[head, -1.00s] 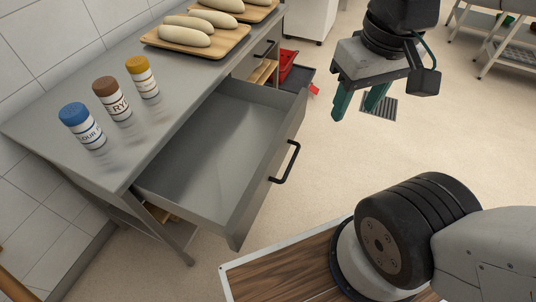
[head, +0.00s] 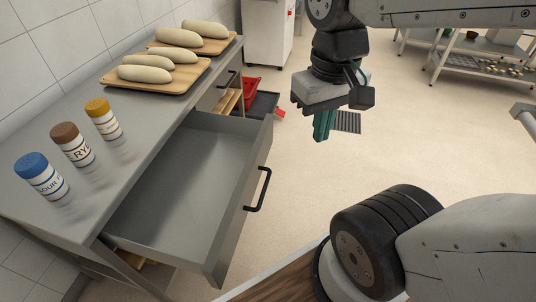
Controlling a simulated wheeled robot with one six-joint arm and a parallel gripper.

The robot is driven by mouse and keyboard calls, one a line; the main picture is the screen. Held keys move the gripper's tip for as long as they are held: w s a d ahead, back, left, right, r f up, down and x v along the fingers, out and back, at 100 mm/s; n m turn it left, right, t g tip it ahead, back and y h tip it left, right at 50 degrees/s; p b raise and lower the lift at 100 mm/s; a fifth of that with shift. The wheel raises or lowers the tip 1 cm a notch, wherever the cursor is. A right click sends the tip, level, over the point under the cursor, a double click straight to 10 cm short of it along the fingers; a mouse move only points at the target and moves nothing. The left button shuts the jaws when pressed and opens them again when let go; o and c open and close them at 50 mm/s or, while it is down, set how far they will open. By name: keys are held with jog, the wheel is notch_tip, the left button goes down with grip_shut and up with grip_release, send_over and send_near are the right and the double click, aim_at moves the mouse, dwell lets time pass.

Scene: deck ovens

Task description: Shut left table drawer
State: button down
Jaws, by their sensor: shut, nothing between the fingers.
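The left table drawer (head: 187,185) is pulled far out of the grey metal table and is empty. Its black bar handle (head: 261,189) is on the front panel, facing right. My gripper (head: 322,126) has green fingers that point down and are shut together with nothing between them. It hangs above the floor to the right of the drawer, apart from the handle. A second drawer (head: 219,91) with a black handle sits further along the table and looks shut.
On the tabletop (head: 135,139) stand three jars with blue (head: 42,176), brown (head: 73,145) and yellow (head: 103,120) lids. Wooden boards (head: 157,89) with dough loaves lie behind them. A red bin (head: 250,91) is by the table's far end.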

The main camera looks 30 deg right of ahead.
jog(key=w+d+f+m+g+y, duration=0.4)
jog(key=w+d+f+m+y, duration=0.15)
jog(key=f, duration=0.45)
jog(key=m+t+y, duration=0.7)
jog(key=m+t, duration=1)
jog(key=m, duration=0.3)
send_near(269, 140)
jog(key=x, duration=0.6)
jog(key=shift+w+a, duration=0.25)
jog(key=shift+w+a, duration=0.1)
jog(key=shift+w, duration=0.05)
